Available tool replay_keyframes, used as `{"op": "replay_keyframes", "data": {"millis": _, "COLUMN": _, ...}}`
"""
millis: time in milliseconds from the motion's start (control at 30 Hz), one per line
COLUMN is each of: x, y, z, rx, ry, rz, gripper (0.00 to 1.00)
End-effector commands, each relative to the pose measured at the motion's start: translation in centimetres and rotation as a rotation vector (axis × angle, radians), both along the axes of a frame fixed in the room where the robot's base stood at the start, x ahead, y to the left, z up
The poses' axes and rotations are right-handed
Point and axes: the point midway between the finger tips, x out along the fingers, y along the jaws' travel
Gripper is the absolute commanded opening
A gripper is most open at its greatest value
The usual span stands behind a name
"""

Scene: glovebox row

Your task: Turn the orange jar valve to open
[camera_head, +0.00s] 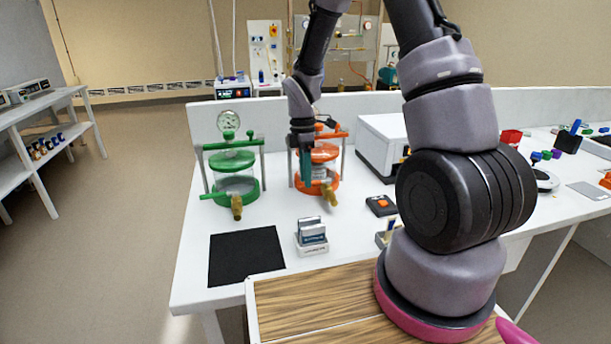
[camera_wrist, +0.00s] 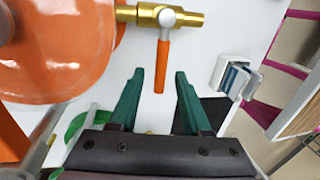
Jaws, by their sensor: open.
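The orange jar (camera_head: 325,153) stands on the white bench, in a frame with an orange top bar. Its brass valve (camera_head: 330,196) sticks out low at the front. In the wrist view the orange jar (camera_wrist: 60,50) fills the upper left, and the brass valve (camera_wrist: 185,18) reaches right from it. The orange valve handle (camera_wrist: 163,70) lies crosswise to the brass body, pointing toward my gripper. My gripper (camera_wrist: 158,77) is open, its green fingers on either side of the handle's free end in the picture. I see no clear contact; depth is hard to tell. In the head view my gripper (camera_head: 306,175) partly hides the jar.
A green jar (camera_head: 233,170) with its own brass valve stands left of the orange one. A black mat (camera_head: 246,256), a grey-white holder (camera_head: 311,236) and a black box with an orange button (camera_head: 381,205) lie in front. A white machine (camera_head: 382,143) stands right.

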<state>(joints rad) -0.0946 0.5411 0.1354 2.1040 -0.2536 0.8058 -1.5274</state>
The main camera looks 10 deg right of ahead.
Motion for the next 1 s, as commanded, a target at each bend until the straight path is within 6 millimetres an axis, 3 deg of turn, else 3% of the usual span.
{"op": "replay_keyframes", "data": {"millis": 233, "x": -0.03, "y": 0.01, "z": -0.08, "rx": 0.0, "ry": 0.0, "rz": 0.0, "gripper": 0.48}}
{"op": "replay_keyframes", "data": {"millis": 267, "x": -0.03, "y": 0.01, "z": -0.08, "rx": 0.0, "ry": 0.0, "rz": 0.0, "gripper": 0.4}}
{"op": "replay_keyframes", "data": {"millis": 367, "x": -0.02, "y": 0.01, "z": -0.07, "rx": 0.0, "ry": 0.0, "rz": 0.0, "gripper": 0.02}}
{"op": "replay_keyframes", "data": {"millis": 400, "x": -0.02, "y": 0.02, "z": -0.07, "rx": 0.0, "ry": 0.0, "rz": 0.0, "gripper": 0.0}}
{"op": "replay_keyframes", "data": {"millis": 1000, "x": 0.0, "y": 0.02, "z": -0.03, "rx": 0.0, "ry": -0.001, "rz": 0.0, "gripper": 0.0}}
